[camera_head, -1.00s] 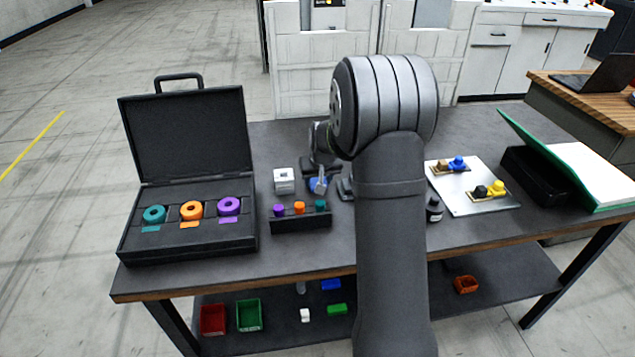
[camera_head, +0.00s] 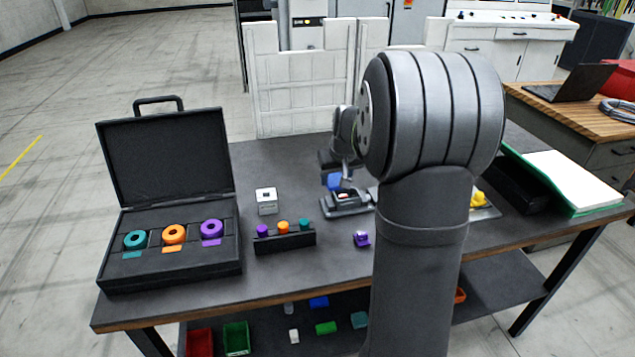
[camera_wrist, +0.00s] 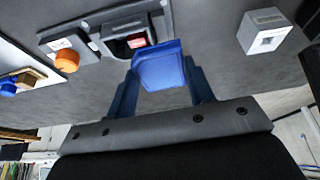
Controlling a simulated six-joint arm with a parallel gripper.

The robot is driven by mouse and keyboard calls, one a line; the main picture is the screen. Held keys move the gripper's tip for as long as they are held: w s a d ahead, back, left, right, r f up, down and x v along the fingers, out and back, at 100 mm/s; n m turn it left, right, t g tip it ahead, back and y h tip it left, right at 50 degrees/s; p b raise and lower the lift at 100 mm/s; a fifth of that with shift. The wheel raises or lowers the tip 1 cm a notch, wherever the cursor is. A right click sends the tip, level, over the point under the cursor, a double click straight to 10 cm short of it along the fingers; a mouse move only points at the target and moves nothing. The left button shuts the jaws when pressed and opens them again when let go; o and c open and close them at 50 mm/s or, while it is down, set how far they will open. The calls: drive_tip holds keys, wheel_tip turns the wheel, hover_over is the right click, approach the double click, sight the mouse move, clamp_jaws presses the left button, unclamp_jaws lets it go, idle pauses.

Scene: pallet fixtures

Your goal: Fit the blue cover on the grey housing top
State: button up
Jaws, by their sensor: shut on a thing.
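The blue cover (camera_head: 334,181) is between the fingers of my gripper (camera_wrist: 160,68). It also shows in the wrist view (camera_wrist: 158,68), tilted, with both fingers along its sides. The grey housing (camera_head: 346,200) sits in a fixture on the table, just below and right of the cover in the head view. In the wrist view the housing (camera_wrist: 118,47) is just beyond the cover, open-topped and dark inside, with a red and white part in it. The cover looks apart from the housing, though its near edge overlaps it in view. My arm hides the fixture's right side.
A pale block with a square hole (camera_head: 266,203) stands to the left. A black rack (camera_head: 285,243) with coloured pegs and an open black case (camera_head: 170,255) are at front left. A purple piece (camera_head: 361,239) lies in front. An orange knob (camera_wrist: 67,60) is beside the housing.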

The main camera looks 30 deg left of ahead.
drive_tip(key=shift+w+d+r, duration=0.2)
drive_tip(key=shift+d+r, duration=0.2)
drive_tip(key=shift+d, duration=0.3)
drive_tip(key=shift+w+d+n, duration=0.1)
drive_tip(key=shift+w+n, duration=0.05)
drive_tip(key=shift+n, duration=0.15)
drive_tip(key=w+n+g+y, duration=0.1)
drive_tip(key=n, duration=0.2)
drive_tip(key=shift+w+r, duration=0.1)
drive_tip(key=shift+w, duration=0.05)
drive_tip(key=shift+w+d+f+n+g+h, duration=0.15)
drive_tip(key=shift+w+f+n+g, duration=0.55)
drive_tip(key=shift+n, duration=1.6)
drive_tip(key=shift+w+f+n+g+h, duration=0.2)
drive_tip(key=shift+w+f+n+g, duration=0.25)
drive_tip(key=shift+n+g, duration=1.25)
drive_tip(key=shift+w+d+f+n+g+h, duration=0.15)
drive_tip(key=shift+w+f+n, duration=0.4)
drive_tip(key=shift+n, duration=2.35)
drive_tip(key=shift+a+f, duration=0.1)
drive_tip(key=shift+f, duration=1.3)
